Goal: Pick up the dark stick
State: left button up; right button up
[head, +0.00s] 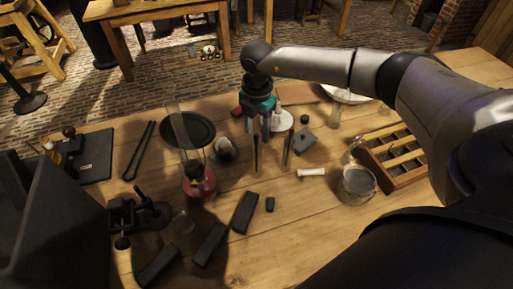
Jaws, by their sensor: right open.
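A thin dark stick (257,156) stands out against the wooden table near its middle. A second thin stick, browner (288,150), is just to its right. My right gripper (258,130) points down with its fingers apart, directly above the dark stick in the picture. I cannot tell how much height is left between the fingertips and the stick, and nothing shows held between the fingers. My left gripper is not in view.
A red-based lamp (199,183) with a tall glass stands left of the sticks. Several dark blocks (243,212) lie in front. A white piece (311,172), a glass jar (357,183) and a wooden compartment rack (397,155) are to the right.

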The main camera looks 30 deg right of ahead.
aim_at(256, 134)
jog(key=shift+w+a+f, duration=0.1)
jog(key=shift+f, duration=1.4)
jog(key=shift+c, duration=0.2)
grip_shut()
